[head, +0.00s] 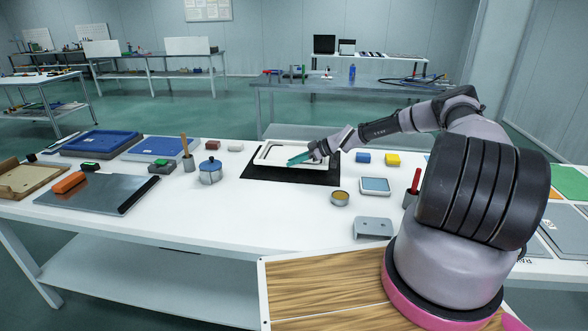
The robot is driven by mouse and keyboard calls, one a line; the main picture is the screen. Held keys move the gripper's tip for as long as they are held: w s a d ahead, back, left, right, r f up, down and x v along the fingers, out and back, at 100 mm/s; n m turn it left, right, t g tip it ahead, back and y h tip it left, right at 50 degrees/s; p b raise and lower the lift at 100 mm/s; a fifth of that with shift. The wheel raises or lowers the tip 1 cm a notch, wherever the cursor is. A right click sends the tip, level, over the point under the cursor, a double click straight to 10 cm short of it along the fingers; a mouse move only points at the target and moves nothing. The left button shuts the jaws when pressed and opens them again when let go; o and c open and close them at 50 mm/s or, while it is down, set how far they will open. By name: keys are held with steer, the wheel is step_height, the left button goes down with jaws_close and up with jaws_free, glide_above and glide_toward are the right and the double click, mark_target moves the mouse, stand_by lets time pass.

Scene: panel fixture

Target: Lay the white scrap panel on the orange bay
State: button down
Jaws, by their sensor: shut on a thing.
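A pale white panel (270,155) with a raised rim lies on a black mat (256,171) in the middle of the white table. I cannot tell for certain that it is the white scrap panel. My gripper (311,156) is over the right part of this panel, pointing down and left. It is shut on a slim teal piece (299,159), which is at or just above the panel; contact cannot be told. A small orange patch (555,167), perhaps the orange bay, shows at the far right; my arm hides much of that side.
A blue pot (210,172), a cup with a brush (188,162), a round tin (340,198) and a light-blue tray (375,186) stand around the mat. Blue (363,158) and yellow (392,160) blocks sit to its right. A green patch (572,183) lies at far right.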

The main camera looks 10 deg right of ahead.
step_height(320, 180, up, 5)
steer(key=shift+d, duration=0.1)
steer(key=shift+s+d+r, duration=0.25)
steer(key=shift+d+r, duration=0.15)
steer(key=shift+r, duration=0.15)
steer(key=shift+s+d+r, duration=0.2)
steer(key=shift+d+r, duration=0.15)
steer(key=shift+r, duration=0.15)
steer(key=s+d+r+m+t+h, duration=0.1)
steer(key=s+d+r+m+t, duration=0.1)
steer(key=s+d+r, duration=0.4)
steer(key=s+d+r+m+t+h, duration=0.1)
steer(key=s+d, duration=0.4)
steer(key=s, duration=0.3)
step_height(320, 180, up, 13)
steer(key=w+m+t+h, duration=0.2)
steer(key=m+t+h, duration=0.2)
steer(key=m+h, duration=0.2)
steer(key=shift+w+a+m+t, duration=0.15)
steer(key=shift+w+m+t, duration=0.2)
steer(key=shift+m, duration=0.55)
steer(key=shift+s+f, duration=0.1)
